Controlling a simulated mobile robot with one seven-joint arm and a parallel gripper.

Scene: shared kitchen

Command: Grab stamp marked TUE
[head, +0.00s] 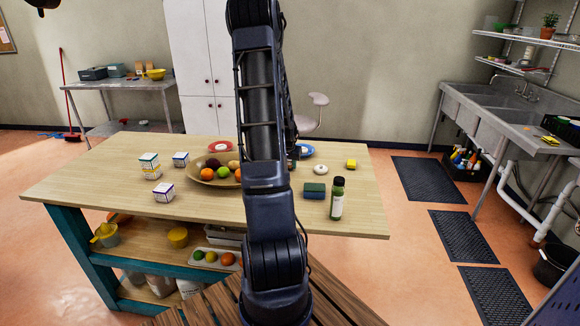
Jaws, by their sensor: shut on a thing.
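My arm rises in front of the wooden table and folds back down behind itself. Only a dark sliver of my gripper (293,153) shows past the arm, low over the table beside the blue plate (306,151). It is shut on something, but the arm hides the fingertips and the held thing. No marking TUE can be read on anything in view, so I cannot tell where that stamp is.
On the table (350,215) are a fruit bowl (196,173), small white boxes (164,192), a red plate (221,147), a green-blue block (314,191), a green bottle (337,198), a white ring (320,169) and a yellow item (351,164). The table's left front is clear.

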